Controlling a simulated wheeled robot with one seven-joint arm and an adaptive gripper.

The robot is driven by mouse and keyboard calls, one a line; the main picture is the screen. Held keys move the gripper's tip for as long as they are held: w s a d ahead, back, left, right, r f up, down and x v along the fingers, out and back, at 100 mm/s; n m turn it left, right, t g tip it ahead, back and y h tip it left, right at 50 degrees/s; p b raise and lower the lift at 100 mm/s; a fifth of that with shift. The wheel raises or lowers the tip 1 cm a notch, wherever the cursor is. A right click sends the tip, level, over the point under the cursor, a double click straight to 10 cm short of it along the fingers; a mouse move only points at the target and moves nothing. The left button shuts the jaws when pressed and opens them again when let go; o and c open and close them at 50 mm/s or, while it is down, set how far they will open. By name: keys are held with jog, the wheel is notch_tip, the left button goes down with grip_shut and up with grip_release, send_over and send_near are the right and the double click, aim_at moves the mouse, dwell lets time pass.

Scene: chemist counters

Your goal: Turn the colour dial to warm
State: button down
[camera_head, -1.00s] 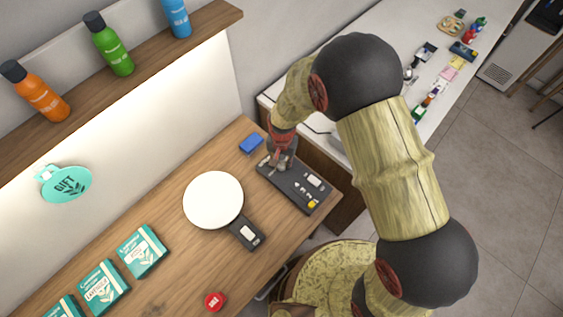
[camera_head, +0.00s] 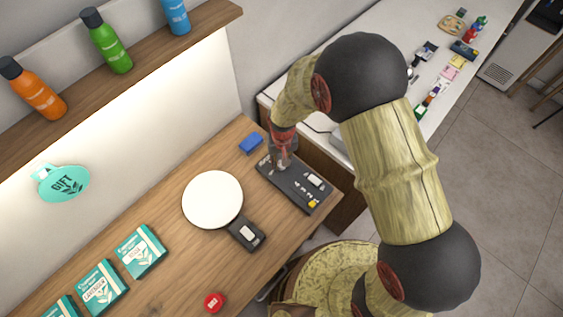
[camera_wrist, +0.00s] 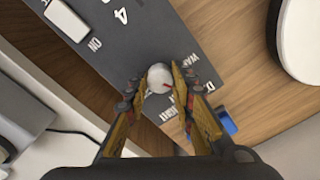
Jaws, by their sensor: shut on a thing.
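The dark control panel (camera_head: 306,193) lies on the wooden counter near its right end. In the wrist view the panel (camera_wrist: 130,50) bears white lettering, including "WARM" and "ON". The colour dial (camera_wrist: 160,76) is a round whitish knob with a small red mark on its right side. My gripper (camera_wrist: 163,92) is shut on the dial, with one finger on each side of it. The lettering beside the dial is partly hidden by the fingers. In the head view my gripper (camera_head: 280,163) is over the panel's upper left end and hides the dial.
A round white mirror-like disc (camera_head: 212,199) with a dark handle lies left of the panel. A blue block (camera_head: 251,143) sits just behind the panel. A red round button (camera_head: 214,302) and teal boxes (camera_head: 140,251) are farther left and nearer.

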jog(key=n+b, duration=0.1)
jog(key=n, duration=0.5)
jog(key=shift+n, duration=0.3)
dwell(0.4)
jog(key=c, duration=1.6)
grip_release()
jog(key=shift+o, duration=0.6)
notch_tip(320, 180, up, 12)
jog(key=shift+w, duration=0.1)
